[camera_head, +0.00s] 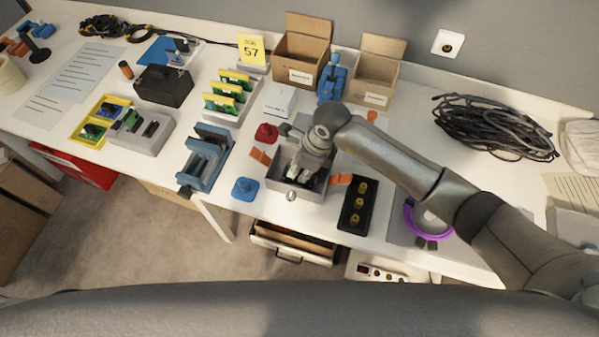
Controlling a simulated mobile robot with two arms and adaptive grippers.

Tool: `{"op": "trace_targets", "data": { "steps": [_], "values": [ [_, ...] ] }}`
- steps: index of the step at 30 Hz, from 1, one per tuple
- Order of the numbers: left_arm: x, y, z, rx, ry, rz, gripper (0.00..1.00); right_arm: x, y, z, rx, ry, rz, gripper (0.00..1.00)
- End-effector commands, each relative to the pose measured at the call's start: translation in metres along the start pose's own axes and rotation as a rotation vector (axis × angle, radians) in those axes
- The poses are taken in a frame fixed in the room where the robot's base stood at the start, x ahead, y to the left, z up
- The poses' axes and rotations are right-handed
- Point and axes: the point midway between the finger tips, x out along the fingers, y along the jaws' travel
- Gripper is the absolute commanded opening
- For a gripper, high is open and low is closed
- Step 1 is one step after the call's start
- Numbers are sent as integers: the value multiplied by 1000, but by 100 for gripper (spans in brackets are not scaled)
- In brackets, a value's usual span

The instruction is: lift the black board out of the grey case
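The grey case (290,193) stands open on the white table, near its front edge at the middle of the view. Its inside looks dark. My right gripper (299,179) reaches down into the case from above, with its fingertips low inside the walls. The gripper covers much of the interior, so I cannot make out the black board clearly or tell whether the fingers touch it. The finger spacing is too small to judge. My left gripper is not in view.
A blue knobbed piece (245,188) and a blue vise-like fixture (206,158) are on the left. Open cartons (302,52) stand behind. A purple ring (427,217) lies under my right arm.

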Motion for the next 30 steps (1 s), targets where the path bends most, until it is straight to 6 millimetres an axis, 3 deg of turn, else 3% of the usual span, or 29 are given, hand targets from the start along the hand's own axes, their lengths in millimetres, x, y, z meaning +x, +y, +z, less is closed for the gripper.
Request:
{"op": "trace_targets", "data": {
  "steps": [3, 17, 22, 26, 30],
  "values": [
    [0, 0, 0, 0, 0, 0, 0, 0, 0, 0, 0, 0, 0, 0],
    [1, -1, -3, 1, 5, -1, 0, -9, -1, 3, -1, -1, -1, 0],
    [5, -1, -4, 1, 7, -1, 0, -31, -1, 9, -3, -2, -4, 0],
    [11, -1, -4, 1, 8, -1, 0, -50, 19, 18, -8, -3, -3, 0],
    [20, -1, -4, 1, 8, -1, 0, -80, 46, 34, -10, -6, -4, 0]
  ]
}}
